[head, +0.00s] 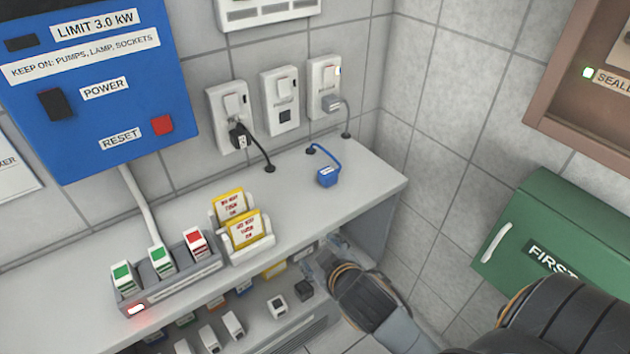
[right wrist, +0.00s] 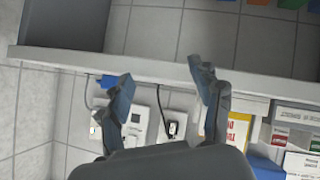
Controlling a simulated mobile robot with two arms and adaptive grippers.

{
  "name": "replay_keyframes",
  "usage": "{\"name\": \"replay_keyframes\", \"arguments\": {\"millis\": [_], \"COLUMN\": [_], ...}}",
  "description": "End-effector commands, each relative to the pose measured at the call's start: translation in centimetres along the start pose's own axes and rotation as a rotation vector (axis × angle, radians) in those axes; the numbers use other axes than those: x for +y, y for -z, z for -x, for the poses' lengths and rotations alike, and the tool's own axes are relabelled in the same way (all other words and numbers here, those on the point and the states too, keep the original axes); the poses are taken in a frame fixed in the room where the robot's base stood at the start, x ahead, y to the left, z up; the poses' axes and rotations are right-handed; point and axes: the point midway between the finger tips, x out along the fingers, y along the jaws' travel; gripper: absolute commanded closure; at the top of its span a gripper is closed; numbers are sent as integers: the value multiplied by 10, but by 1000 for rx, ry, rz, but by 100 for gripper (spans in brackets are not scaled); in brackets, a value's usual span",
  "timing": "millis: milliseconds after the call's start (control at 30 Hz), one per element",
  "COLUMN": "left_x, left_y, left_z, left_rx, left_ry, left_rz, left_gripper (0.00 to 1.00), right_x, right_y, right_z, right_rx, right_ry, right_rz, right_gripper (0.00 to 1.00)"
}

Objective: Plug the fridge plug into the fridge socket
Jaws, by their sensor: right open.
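A blue plug (head: 327,176) on a blue cable lies on the grey counter, near its right end; which plug is the fridge's cannot be read. It also shows in the right wrist view (right wrist: 105,82), partly hidden by a finger. On the wall, the middle socket (head: 281,102) is empty. The left socket (head: 229,115) holds a black plug (head: 240,136), and the right socket (head: 324,85) holds a grey plug (head: 333,103). My right gripper (head: 325,258) is open and empty at the counter's front edge, apart from the blue plug. My left gripper is out of view.
A rack of green and red switches (head: 168,279) and yellow cards in a holder (head: 241,227) stand left on the counter (head: 376,184). A blue power box (head: 85,85) hangs above. A green first-aid box (head: 560,250) is at right. The counter around the blue plug is clear.

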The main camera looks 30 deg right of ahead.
Motion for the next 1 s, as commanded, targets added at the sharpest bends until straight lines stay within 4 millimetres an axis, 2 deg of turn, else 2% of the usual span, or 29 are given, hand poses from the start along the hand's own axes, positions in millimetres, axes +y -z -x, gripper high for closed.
{"name": "replay_keyframes", "arguments": {"millis": [33, 167, 333, 433, 500, 600, 700, 800, 900, 1000], "left_x": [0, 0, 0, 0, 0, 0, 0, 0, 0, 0], "left_y": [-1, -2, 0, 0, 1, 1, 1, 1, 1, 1], "left_z": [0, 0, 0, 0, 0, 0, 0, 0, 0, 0], "left_rx": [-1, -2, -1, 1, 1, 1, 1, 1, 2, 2], "left_ry": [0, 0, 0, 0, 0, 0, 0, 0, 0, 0], "left_rz": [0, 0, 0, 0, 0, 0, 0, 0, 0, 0], "left_gripper": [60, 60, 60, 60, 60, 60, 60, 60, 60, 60], "right_x": [12, 30, 46, 46, 39, 22, -1, -24, -40, -44], "right_y": [24, 77, 157, 210, 242, 276, 295, 298, 289, 271], "right_z": [-3, -7, 4, 22, 38, 60, 75, 81, 74, 54], "right_rx": [82, 272, 569, 787, 939, 1138, 1306, 1432, 1505, 1513], "right_ry": [-41, -121, -225, -287, -318, -344, -344, -315, -255, -163], "right_rz": [31, 114, 273, 421, 546, 746, 975, 1230, 1504, 1788], "right_gripper": [36, 36, 36, 36, 36, 36, 36, 36, 36, 36]}}
